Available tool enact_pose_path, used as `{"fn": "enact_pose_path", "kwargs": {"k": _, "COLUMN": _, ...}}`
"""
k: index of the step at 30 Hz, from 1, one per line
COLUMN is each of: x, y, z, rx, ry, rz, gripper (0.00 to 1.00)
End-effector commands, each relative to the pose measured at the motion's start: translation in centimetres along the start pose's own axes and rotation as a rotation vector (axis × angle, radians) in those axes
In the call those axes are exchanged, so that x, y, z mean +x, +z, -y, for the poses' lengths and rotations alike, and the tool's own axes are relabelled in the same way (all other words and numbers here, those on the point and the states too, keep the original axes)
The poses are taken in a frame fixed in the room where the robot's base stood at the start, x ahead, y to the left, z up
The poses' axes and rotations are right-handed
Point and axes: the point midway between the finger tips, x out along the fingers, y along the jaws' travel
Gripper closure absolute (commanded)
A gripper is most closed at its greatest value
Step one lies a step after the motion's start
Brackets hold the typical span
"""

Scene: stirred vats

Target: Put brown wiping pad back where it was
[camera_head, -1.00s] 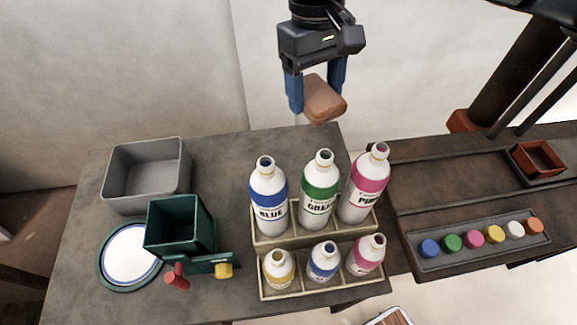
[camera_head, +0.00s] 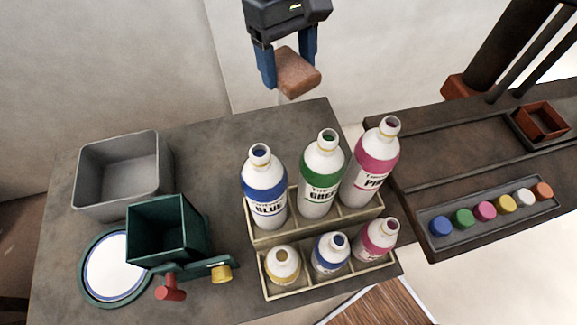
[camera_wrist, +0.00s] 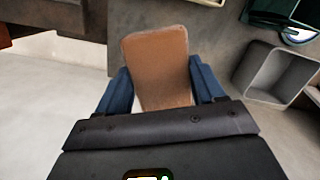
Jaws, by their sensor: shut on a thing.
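The brown wiping pad (camera_head: 297,73) is a small brown block with rounded corners. My gripper (camera_head: 288,68) is shut on it, with one blue finger on each side. It holds the pad in the air beyond the table's back edge, behind the bottles. In the wrist view the pad (camera_wrist: 157,66) shows its broad brown face between the blue fingers. A small brown-red open box (camera_head: 541,122) stands on the right bench. Which spot the pad came from cannot be told.
A grey bin (camera_head: 118,197), a dark green vat (camera_head: 165,232) and a round white plate (camera_head: 115,265) stand on the left of the table. A rack (camera_head: 335,275) holds several bottles. Several coloured caps sit in a tray (camera_head: 490,240) on the right bench.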

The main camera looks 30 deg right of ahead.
Motion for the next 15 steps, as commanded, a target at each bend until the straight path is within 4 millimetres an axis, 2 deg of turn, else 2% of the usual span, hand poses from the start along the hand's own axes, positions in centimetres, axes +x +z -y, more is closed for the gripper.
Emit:
{"fn": "enact_pose_path", "kwargs": {"k": 1, "x": 1.4, "y": -0.2, "z": 0.0, "rx": 0.0, "ry": 0.0, "rz": 0.0, "gripper": 0.6}}
{"fn": "enact_pose_path", "kwargs": {"k": 6, "x": 4.5, "y": -0.6, "z": 0.0, "rx": 0.0, "ry": 0.0, "rz": 0.0, "gripper": 0.6}}
{"fn": "enact_pose_path", "kwargs": {"k": 15, "x": 12.6, "y": -1.5, "z": 0.0, "rx": 0.0, "ry": 0.0, "rz": 0.0, "gripper": 0.6}}
